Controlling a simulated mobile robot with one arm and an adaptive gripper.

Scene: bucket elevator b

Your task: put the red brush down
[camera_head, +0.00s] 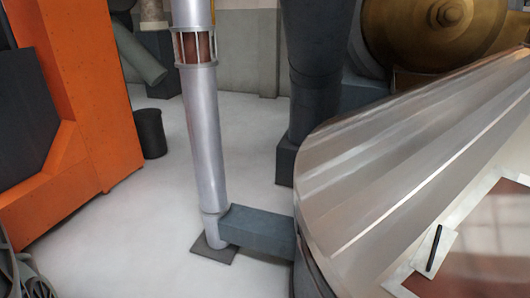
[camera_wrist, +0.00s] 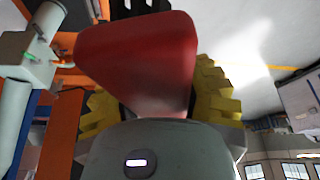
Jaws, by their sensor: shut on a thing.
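The red brush (camera_wrist: 140,50) fills the upper middle of the wrist view, a smooth red body that narrows towards my gripper. My gripper (camera_wrist: 158,98) shows there with a yellow toothed finger on each side of the red body, and is shut on it. The grey rounded housing below is my own wrist part. The brush's bristles cannot be made out, and its lower end is hidden behind the housing. Neither my gripper nor the brush shows in the head view.
The head view shows an orange machine (camera_head: 100,90) at left, a dark bin (camera_head: 150,133), a silver pipe (camera_head: 205,140) and a large metal cover (camera_head: 400,150) at right. Pale floor (camera_head: 130,240) lies open between them. Grey-white equipment (camera_wrist: 30,55) stands at left in the wrist view.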

